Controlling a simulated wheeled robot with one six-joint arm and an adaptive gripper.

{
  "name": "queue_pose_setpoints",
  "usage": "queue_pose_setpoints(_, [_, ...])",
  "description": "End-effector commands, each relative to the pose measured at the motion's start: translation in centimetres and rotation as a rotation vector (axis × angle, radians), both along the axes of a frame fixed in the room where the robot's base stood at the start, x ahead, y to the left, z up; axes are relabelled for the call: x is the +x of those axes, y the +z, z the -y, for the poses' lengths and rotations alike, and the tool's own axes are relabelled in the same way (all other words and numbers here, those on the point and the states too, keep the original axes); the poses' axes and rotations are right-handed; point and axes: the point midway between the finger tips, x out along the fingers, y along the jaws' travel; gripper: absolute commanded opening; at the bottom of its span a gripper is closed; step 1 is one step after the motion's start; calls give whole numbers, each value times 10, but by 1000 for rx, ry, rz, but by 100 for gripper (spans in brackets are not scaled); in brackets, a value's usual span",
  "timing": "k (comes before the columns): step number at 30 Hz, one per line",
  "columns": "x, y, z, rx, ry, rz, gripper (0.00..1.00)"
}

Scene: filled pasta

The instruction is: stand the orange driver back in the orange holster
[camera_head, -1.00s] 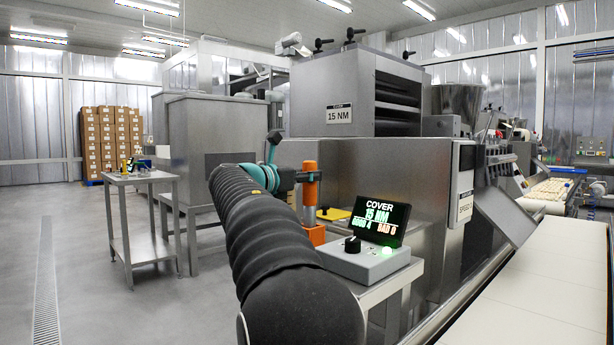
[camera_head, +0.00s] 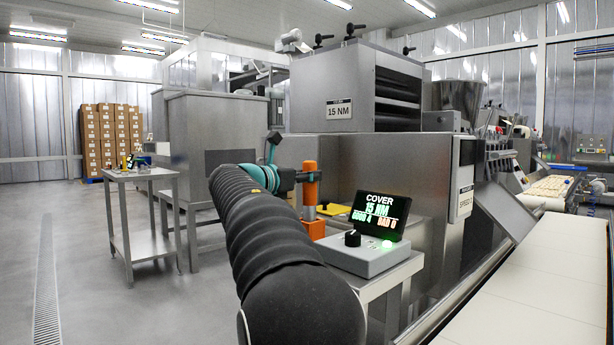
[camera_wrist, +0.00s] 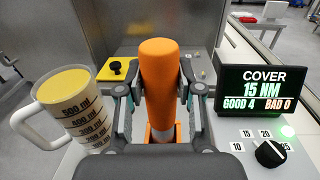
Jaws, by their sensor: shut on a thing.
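The orange driver (camera_head: 310,188) is upright, with an orange handle and a grey lower part. In the wrist view the driver (camera_wrist: 160,72) stands between the fingers of my gripper (camera_wrist: 160,94), which is shut on its handle. The orange holster (camera_head: 315,229) is directly below, on the bench beside the control box. The holster (camera_wrist: 152,133) shows partly behind the driver in the wrist view. The driver's lower end lines up with the holster and is partly hidden; I cannot tell how deep it sits.
A grey control box with a knob (camera_head: 352,238) and a lit display (camera_head: 380,217) stands right of the holster. A measuring jug (camera_wrist: 72,108) is close on the left. A yellow pad with a black knob (camera_wrist: 117,70) lies behind. A steel machine wall rises beyond.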

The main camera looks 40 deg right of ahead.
Motion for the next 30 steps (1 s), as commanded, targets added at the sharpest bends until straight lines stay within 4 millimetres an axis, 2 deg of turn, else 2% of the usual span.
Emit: queue_pose_setpoints(30, [0,-14,0,-2,0,1,0])
